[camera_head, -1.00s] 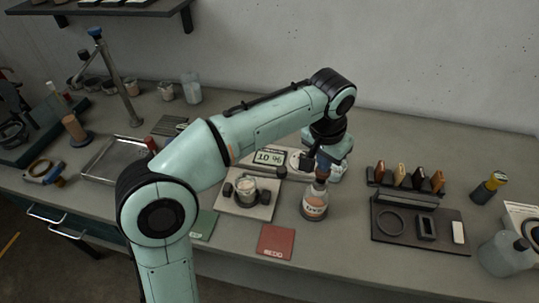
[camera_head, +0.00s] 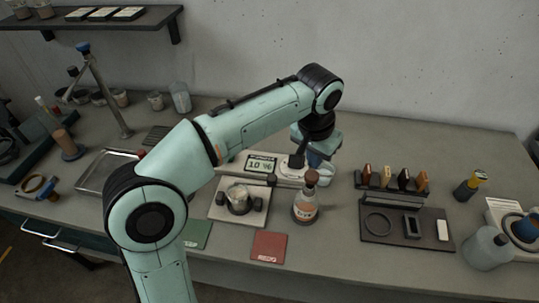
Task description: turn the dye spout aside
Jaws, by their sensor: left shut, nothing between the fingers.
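A white unit with a "10 %" display (camera_head: 261,164) stands at the middle of the bench. A small dark tip (camera_head: 271,180) at its front edge, right of a small beaker (camera_head: 239,196), may be the dye spout; it is too small to be sure. My left gripper (camera_head: 298,164) points down over the right end of this unit, behind a stoppered bottle of orange liquid (camera_head: 305,207). Its fingers look shut and empty, partly hidden by the hand. I cannot tell whether they touch the unit. My right gripper is not in view.
A red mat (camera_head: 268,247) and green mat (camera_head: 197,234) lie at the front edge. A dark tray (camera_head: 378,238) and a rack of small bottles (camera_head: 393,187) stand to the right. A metal tray (camera_head: 92,185) and blue-topped post (camera_head: 104,90) are left. A shelf (camera_head: 100,24) hangs above.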

